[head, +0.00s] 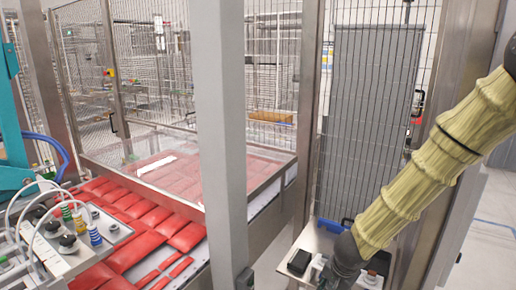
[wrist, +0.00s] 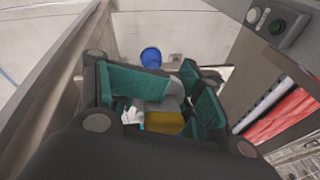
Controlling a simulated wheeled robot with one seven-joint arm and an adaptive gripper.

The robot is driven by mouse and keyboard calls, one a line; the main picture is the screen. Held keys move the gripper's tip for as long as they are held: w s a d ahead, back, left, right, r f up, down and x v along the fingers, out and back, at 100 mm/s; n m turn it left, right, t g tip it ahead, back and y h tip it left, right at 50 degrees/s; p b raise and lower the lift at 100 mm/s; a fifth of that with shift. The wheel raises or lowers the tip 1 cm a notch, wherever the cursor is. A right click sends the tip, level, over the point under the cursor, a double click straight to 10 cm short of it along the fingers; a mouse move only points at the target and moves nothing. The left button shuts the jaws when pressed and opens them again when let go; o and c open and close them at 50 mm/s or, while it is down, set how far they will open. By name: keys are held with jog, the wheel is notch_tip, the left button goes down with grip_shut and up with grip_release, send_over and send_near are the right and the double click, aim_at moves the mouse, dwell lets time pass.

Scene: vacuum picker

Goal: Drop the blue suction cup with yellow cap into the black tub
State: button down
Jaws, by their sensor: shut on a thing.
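My gripper (wrist: 155,105) has teal-padded fingers shut on the suction cup, whose yellow cap (wrist: 165,122) shows between the pads in the wrist view. A round blue part (wrist: 150,57) shows just past the fingertips; the fingers hide whether it joins the yellow cap. In the head view, my arm reaches down at the right, and its gripper (head: 322,272) is small and partly hidden beside a metal stand. A small black box (head: 299,262), perhaps the black tub, sits on that stand, left of my gripper. Its inside is not clear.
A blue object (head: 335,225) lies at the stand's back edge. A grey post (head: 220,130) rises left of the stand. Red packs (head: 130,215) cover the conveyor, and a picker head with several suction cups (head: 95,233) stands at the left. A mesh fence stands behind.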

jog(key=s+a+f+n+g+y, duration=0.1)
jog(key=s+a+f+n, duration=0.3)
jog(key=a+f+n, duration=0.5)
jog(key=a+f+y, duration=0.1)
jog(key=a, duration=0.4)
jog(key=shift+s+f+n+y, duration=0.2)
jog(key=shift+f+n+y, duration=0.1)
